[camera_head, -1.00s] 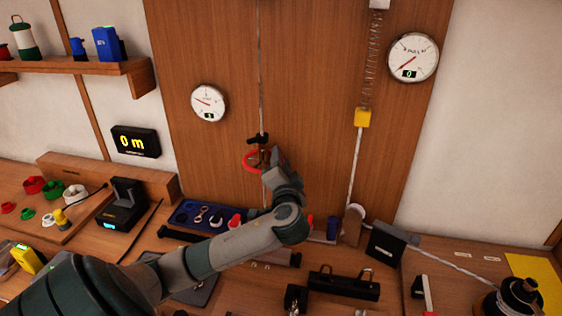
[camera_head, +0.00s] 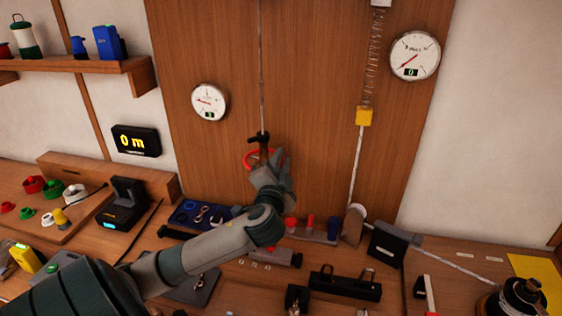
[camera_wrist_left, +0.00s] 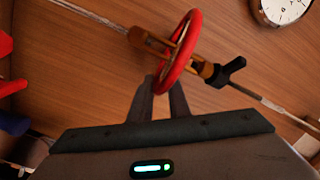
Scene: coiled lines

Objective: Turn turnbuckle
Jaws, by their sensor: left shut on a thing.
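The turnbuckle is a brass body on a vertical line in front of the wood panel, with a red ring handwheel (camera_head: 250,159) around it and a black fitting (camera_head: 258,137) at its top. In the left wrist view the red handwheel (camera_wrist_left: 180,50) circles the brass body (camera_wrist_left: 190,65), and the black fitting (camera_wrist_left: 232,69) sits to its right. My left gripper (camera_head: 270,162) is at the right side of the wheel. In the left wrist view its two fingers (camera_wrist_left: 163,92) are shut on the wheel's rim. My right gripper is not in view.
A round dial (camera_head: 209,102) hangs left of the line. A second gauge (camera_head: 415,55) hangs at the upper right beside a spring with a yellow block (camera_head: 364,116). A blue tray (camera_head: 197,214) of small hardware and a black toolbox (camera_head: 345,284) lie below.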

